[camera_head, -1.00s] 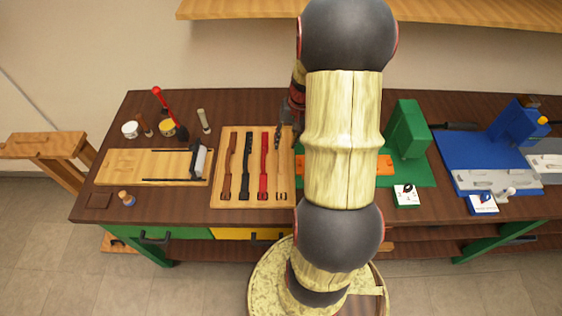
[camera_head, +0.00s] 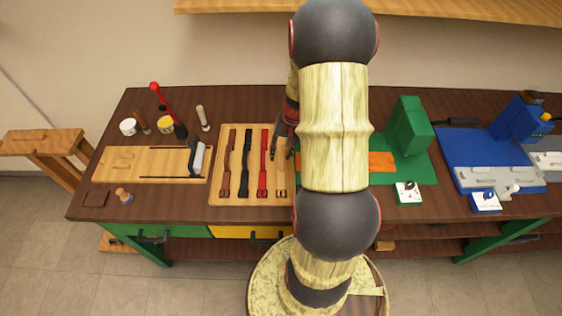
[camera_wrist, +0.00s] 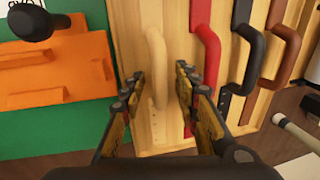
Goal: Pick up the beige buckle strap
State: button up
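The beige buckle strap (camera_wrist: 156,60) is on the wooden board, its bent end lying between the directions of my two fingertips in the wrist view. In the head view only its front part with the buckle (camera_head: 281,181) shows; my gripper hides the rest. My gripper (camera_wrist: 157,82) is open, one finger on each side of the strap. I cannot tell how far the fingertips are above the board. In the head view my gripper (camera_head: 281,146) is over the right part of the board, partly hidden by my arm.
Red (camera_head: 264,165), black (camera_head: 245,165) and brown (camera_head: 228,165) straps lie beside it; the red one (camera_wrist: 207,45) is close to one finger. A green mat (camera_head: 415,173) with an orange piece (camera_head: 381,162) lies on the other side. A rod-like tool (camera_wrist: 297,133) shows at the lower right.

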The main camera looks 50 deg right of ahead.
jog(key=shift+c, duration=1.2)
grip_shut()
jog(key=shift+r, duration=0.15)
